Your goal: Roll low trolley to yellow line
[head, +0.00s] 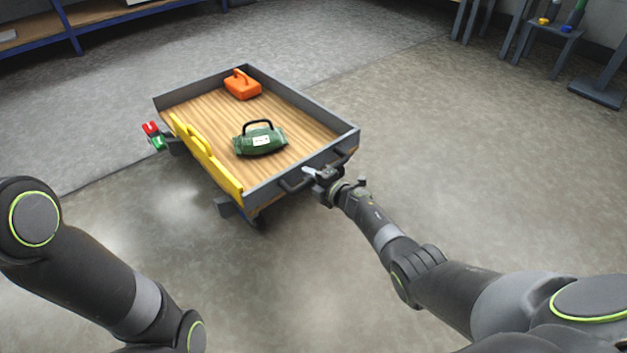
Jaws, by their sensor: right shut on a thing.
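The low trolley (283,108) stands on the floor in the upper middle of the head view. It has a wooden deck, grey side walls and a yellow panel (205,157) along its left side. A green bag (262,142) with a dark handle and an orange case (242,86) lie on the deck. My right gripper (322,178) is shut on the dark handle (294,184) at the trolley's near end. My left arm shows at the lower left, but its gripper is out of view. I see no yellow line on the floor.
A red and green object (153,135) is beside the trolley's left side. A blue-framed shelf (75,27) stands at the upper left. A grey stand (550,38) with small coloured items is at the upper right. The floor right of the trolley is clear.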

